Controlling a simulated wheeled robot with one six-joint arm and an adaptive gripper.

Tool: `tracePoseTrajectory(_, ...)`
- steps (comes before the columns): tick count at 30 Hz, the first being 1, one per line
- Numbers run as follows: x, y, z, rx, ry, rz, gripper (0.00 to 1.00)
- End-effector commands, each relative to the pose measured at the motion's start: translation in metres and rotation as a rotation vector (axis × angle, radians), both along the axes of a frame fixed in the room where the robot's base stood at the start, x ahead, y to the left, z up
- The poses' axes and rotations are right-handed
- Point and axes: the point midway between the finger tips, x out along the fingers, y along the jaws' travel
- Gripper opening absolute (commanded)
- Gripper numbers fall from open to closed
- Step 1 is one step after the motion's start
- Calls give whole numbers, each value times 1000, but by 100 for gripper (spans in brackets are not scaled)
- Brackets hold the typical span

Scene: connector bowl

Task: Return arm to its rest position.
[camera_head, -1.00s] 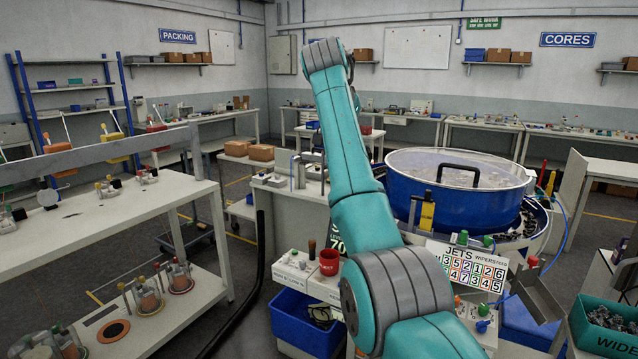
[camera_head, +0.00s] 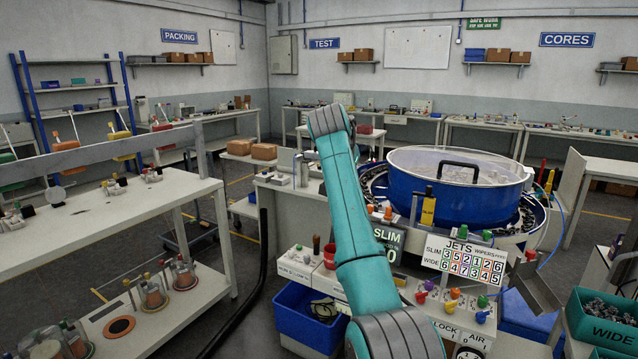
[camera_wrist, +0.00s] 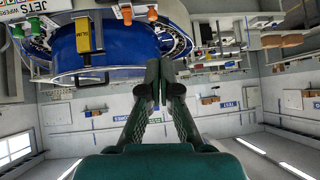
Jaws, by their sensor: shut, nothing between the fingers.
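My teal arm rises from the bottom of the head view and leans up and slightly left; its far end hides whatever lies behind it, and my gripper does not show there. In the wrist view my gripper (camera_wrist: 157,84) is shut, with its dark green fingertips together and nothing held. That view shows the room upside down. The fingers appear over the open room, with the blue bowl (camera_wrist: 110,50) beyond them to the upper left; they look clear of it.
The blue bowl feeder with its clear lid (camera_head: 455,205) stands right of my arm, next to the JETS board (camera_head: 463,262). A white bench (camera_head: 120,212) stands at left. A green bin (camera_head: 603,318) is at lower right.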

Motion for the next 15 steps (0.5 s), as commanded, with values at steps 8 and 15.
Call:
tracePoseTrajectory(8, 1, -8, -128, -31, -18, 75, 0)
tracePoseTrajectory(15, -21, -20, -239, -55, -46, 145, 0)
